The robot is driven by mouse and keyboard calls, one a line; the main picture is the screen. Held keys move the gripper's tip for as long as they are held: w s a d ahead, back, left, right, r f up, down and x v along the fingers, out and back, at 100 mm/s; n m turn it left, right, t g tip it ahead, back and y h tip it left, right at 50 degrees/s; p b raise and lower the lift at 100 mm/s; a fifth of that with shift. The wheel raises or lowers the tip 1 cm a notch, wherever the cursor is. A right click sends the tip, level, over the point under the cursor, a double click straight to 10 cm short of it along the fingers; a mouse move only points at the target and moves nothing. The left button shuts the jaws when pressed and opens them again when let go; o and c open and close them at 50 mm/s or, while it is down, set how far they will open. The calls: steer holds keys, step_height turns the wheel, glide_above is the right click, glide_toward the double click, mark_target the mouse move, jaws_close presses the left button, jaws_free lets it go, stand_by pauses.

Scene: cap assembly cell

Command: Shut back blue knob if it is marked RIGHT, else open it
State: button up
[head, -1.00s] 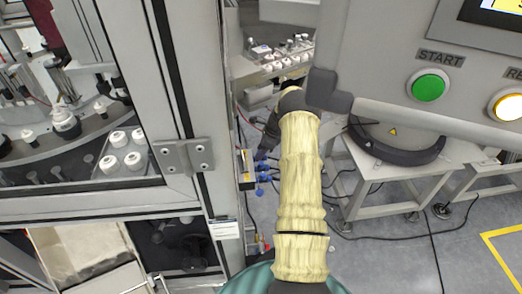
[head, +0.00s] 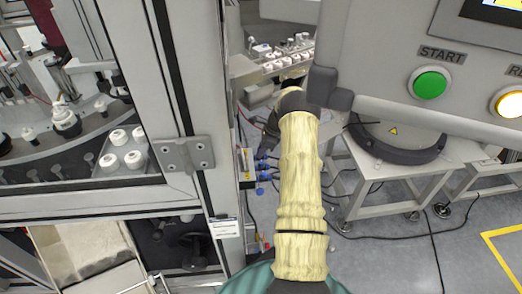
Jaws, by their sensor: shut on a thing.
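Several small blue knobs stand in a row on the side of the machine frame, left of my arm in the head view. The back blue knob (head: 262,154) is the farthest of them. Others, such as a nearer blue knob (head: 265,177), sit below it in the picture. My gripper (head: 265,146) is small and dark, partly behind my arm. It reaches down to the back knob and is shut on it. The fingertips are hard to make out. No marking on the knob can be read at this size.
The machine's metal frame and window (head: 165,90) stand close on the left. A grey control panel (head: 400,60) with a green START button (head: 430,83) juts in at upper right. A white table (head: 400,180) stands behind it. Cables lie on the grey floor.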

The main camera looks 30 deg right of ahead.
steer(key=n+g+b, duration=0.1)
steer(key=n, duration=0.1)
steer(key=n+g+b, duration=0.1)
steer(key=n, duration=0.2)
steer(key=shift+w+d+f+n+y, duration=0.1)
steer(key=shift+w+d+n+y, duration=0.1)
steer(key=shift+n+y, duration=0.15)
steer(key=shift+w+a+r+n+g+b, duration=0.1)
steer(key=shift+n+g+b, duration=0.2)
steer(key=shift+n, duration=0.4)
steer(key=shift+r+n+g+b, duration=0.1)
steer(key=shift+n+g+b, duration=0.1)
steer(key=shift+n+b, duration=0.35)
steer(key=o, duration=1)
